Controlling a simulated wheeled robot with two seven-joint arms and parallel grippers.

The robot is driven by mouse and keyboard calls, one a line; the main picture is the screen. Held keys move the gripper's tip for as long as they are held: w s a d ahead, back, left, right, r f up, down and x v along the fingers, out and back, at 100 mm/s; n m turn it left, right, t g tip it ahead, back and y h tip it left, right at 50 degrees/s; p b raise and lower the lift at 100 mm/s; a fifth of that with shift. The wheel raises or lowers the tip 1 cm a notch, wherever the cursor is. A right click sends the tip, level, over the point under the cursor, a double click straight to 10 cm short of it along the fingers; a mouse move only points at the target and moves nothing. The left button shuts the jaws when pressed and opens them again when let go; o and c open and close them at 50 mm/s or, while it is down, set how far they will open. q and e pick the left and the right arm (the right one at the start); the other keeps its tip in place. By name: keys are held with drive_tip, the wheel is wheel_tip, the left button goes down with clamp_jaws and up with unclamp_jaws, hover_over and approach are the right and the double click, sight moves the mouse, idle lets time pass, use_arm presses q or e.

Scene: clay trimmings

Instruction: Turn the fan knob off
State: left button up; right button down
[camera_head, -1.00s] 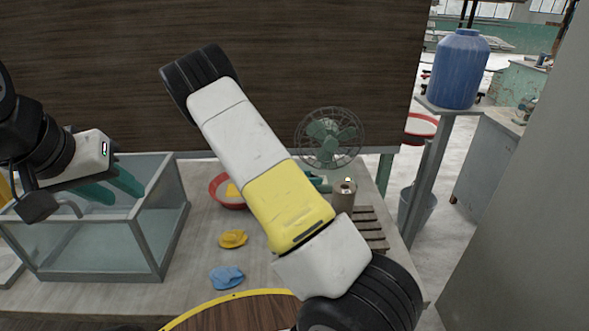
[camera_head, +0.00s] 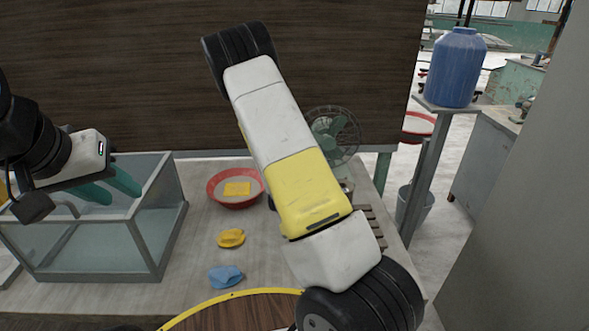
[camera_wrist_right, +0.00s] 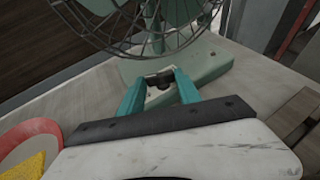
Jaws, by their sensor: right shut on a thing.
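The green fan (camera_head: 334,132) stands at the back right of the table, partly hidden behind my right arm in the head view. In the right wrist view its wire cage is at the top, and its green base (camera_wrist_right: 205,68) lies below. The dark fan knob (camera_wrist_right: 160,78) sits at the near edge of the base. My right gripper (camera_wrist_right: 160,77) has its teal fingertips at both sides of the knob, shut on it. My left gripper (camera_head: 112,188) hangs over the glass tank at left, its teal fingers apart, with nothing seen between them.
The glass tank (camera_head: 95,247) stands at the table's left. A red bowl (camera_head: 213,194) holds a yellow piece (camera_head: 237,189). Yellow clay (camera_head: 231,238) and blue clay (camera_head: 226,277) lie in front. A wooden slatted rack (camera_head: 371,228) is at the right.

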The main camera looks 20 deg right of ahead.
idle(0.3)
drive_tip(key=c, duration=0.8)
unclamp_jaws()
drive_tip(key=shift+c, duration=0.2)
drive_tip(key=shift+v, duration=3.9)
